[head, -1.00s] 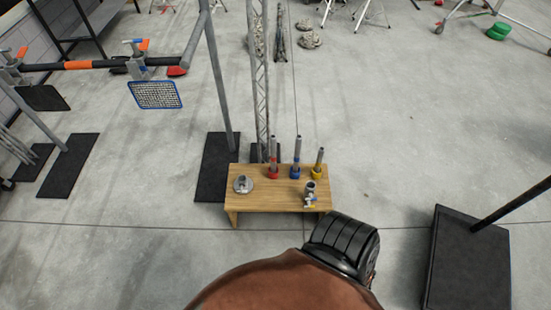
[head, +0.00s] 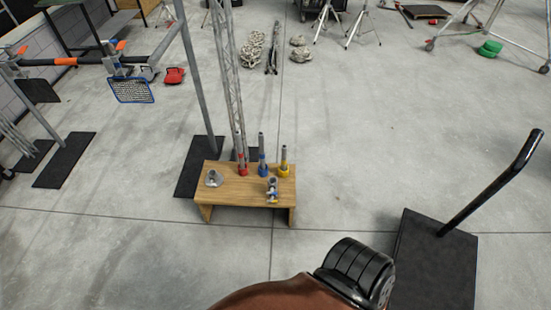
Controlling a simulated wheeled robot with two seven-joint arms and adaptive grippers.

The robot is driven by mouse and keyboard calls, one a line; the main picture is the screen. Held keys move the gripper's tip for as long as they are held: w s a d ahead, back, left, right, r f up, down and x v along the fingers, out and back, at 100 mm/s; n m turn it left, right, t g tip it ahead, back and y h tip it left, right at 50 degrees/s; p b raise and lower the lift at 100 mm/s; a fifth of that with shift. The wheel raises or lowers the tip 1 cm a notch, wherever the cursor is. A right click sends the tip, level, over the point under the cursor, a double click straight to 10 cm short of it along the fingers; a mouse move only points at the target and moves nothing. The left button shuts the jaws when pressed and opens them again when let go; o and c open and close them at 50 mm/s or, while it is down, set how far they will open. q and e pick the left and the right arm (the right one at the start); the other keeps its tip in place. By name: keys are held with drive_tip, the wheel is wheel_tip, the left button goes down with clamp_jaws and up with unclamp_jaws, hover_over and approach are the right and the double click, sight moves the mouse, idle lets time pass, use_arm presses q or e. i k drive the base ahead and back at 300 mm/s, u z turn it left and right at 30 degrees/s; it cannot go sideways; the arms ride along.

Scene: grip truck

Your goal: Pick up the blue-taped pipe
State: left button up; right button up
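The blue-taped pipe (head: 262,158) stands upright on a small wooden table (head: 225,187), near its back edge. It is a short grey pipe with blue at its lower end. A red-taped pipe (head: 241,160) stands to its left and a yellow-taped pipe (head: 284,163) to its right. A grey round flange (head: 214,178) and a metal clamp (head: 272,189) sit nearer the table's front. Neither of my grippers is in view.
A dark mat (head: 200,170) with a pole and a lattice truss (head: 226,75) stand behind the table. A black platform with a handle (head: 433,265) is at the lower right. The floor right of the table is clear.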

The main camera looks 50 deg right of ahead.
sight(261, 135)
drive_tip(key=z, duration=0.8)
drive_tip(key=i, duration=0.3)
